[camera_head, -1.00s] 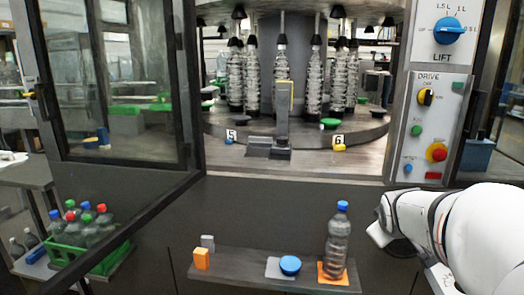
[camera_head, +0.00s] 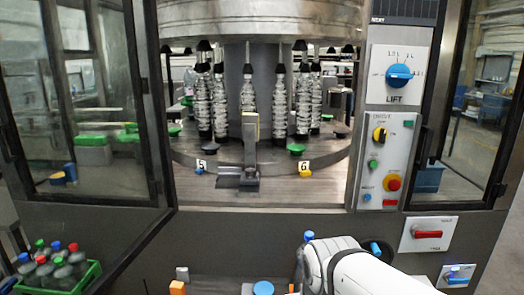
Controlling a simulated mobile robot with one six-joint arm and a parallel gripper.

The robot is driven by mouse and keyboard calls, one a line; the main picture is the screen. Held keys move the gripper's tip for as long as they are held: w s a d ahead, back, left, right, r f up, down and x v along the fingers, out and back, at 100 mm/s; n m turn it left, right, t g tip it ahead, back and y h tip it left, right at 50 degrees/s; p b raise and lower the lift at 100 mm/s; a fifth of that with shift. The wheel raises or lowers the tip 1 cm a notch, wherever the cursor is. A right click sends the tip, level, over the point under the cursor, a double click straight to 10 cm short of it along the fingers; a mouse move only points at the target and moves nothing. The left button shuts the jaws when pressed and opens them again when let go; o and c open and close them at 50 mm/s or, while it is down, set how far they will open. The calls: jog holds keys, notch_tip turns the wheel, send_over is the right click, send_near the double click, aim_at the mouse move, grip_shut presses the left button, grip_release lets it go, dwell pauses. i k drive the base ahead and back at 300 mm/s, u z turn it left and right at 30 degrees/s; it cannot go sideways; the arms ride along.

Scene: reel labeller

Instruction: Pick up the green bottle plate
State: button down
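A small green round plate (camera_head: 296,147) lies on the dark turntable inside the machine, just behind the "6" tag. Another green disc (camera_head: 174,131) shows at the turntable's left. I cannot tell from the picture alone which is the bottle plate. My white arm rises from the lower right edge in front of the shelf. My gripper's fingers do not show.
Clear bottles (camera_head: 304,108) stand around the turntable's column. A grey post (camera_head: 250,155) stands at the front opening. The open glass door (camera_head: 90,105) is at left, the control panel (camera_head: 388,165) at right.

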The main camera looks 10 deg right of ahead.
aim_at(295, 150)
jog(key=z, duration=0.3)
jog(key=i, duration=1.5)
jog(key=z, duration=0.1)
